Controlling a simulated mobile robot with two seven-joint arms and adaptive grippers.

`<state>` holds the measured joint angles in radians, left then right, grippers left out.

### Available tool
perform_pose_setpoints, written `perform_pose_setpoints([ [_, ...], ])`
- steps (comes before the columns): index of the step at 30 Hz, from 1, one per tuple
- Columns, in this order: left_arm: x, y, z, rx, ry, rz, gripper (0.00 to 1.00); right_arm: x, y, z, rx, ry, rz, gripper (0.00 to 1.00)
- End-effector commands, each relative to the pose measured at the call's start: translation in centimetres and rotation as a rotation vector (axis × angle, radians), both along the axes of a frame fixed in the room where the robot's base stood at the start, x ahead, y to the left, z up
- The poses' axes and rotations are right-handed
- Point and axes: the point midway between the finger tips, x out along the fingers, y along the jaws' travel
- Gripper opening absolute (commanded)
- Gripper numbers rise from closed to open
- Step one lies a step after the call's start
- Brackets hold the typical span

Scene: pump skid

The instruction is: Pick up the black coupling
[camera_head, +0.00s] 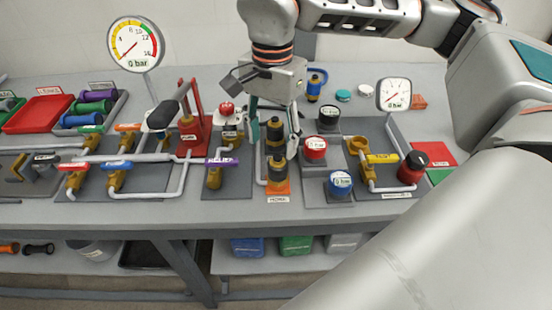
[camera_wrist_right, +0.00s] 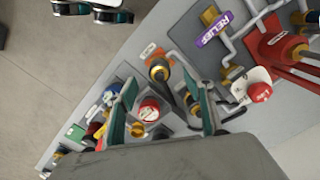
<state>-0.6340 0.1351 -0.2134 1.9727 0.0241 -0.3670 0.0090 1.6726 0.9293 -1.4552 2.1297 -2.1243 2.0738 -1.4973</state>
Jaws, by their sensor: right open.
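A black coupling (camera_head: 277,171) with brass-coloured bands stands upright on an orange pad (camera_head: 288,187) marked HOME. A similar black banded part (camera_head: 275,130) shows directly behind and above it in the head view; I cannot tell whether they are joined. In the right wrist view the black coupling (camera_wrist_right: 159,69) shows end-on, with a yellow centre. My right gripper (camera_head: 272,140) is open. Its two fingers come down on either side of the black parts; contact cannot be told. The fingers (camera_wrist_right: 161,84) also frame the coupling in the wrist view. My left gripper is not seen.
Left of the coupling is the purple RELIEF valve (camera_head: 219,162), with a red hand pump (camera_head: 190,125) behind. Right are a red-topped part (camera_head: 315,149) and a blue-topped part (camera_head: 340,182). A pressure gauge (camera_head: 394,95) stands back right. The bench front edge is close.

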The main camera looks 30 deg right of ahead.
Motion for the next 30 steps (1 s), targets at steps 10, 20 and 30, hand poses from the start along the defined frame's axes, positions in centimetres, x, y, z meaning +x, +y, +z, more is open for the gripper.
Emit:
perform_pose_setpoints([
  [10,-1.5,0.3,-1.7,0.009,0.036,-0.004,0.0,0.1,-0.8,-1.9,-0.02,-0.008,-0.006,0.52],
  [20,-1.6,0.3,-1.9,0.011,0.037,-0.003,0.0,-0.3,-1.3,-6.0,-0.019,-0.007,-0.006,0.52],
  [30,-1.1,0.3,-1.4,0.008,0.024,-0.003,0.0,-0.2,-1.2,-7.5,-0.018,-0.012,-0.005,0.52],
])
